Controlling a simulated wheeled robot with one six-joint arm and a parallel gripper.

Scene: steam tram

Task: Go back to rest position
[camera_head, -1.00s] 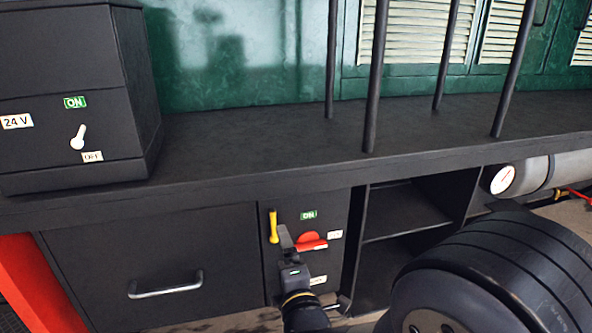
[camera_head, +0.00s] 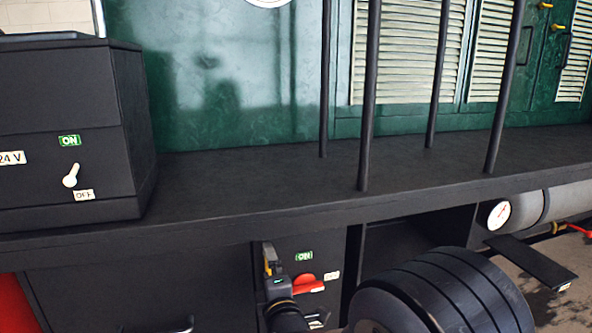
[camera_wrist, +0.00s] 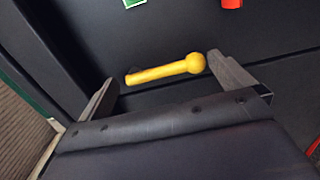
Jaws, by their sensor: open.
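My gripper (camera_head: 272,260) is low in the head view, in front of the black panel with the red handle (camera_head: 306,284). In the wrist view my gripper (camera_wrist: 162,74) is open, one finger on each side of a yellow lever (camera_wrist: 165,71) with a round knob. The lever lies between the fingers with dark gaps at both ends; whether it touches either one I cannot tell. In the head view the gripper mostly hides the lever.
A black shelf (camera_head: 270,190) runs above the panel, with several upright rods (camera_head: 368,110). A black 24 V switch box (camera_head: 70,130) stands on it at left. A pressure gauge (camera_head: 499,214) is at right. A drawer handle (camera_head: 157,326) is low at left.

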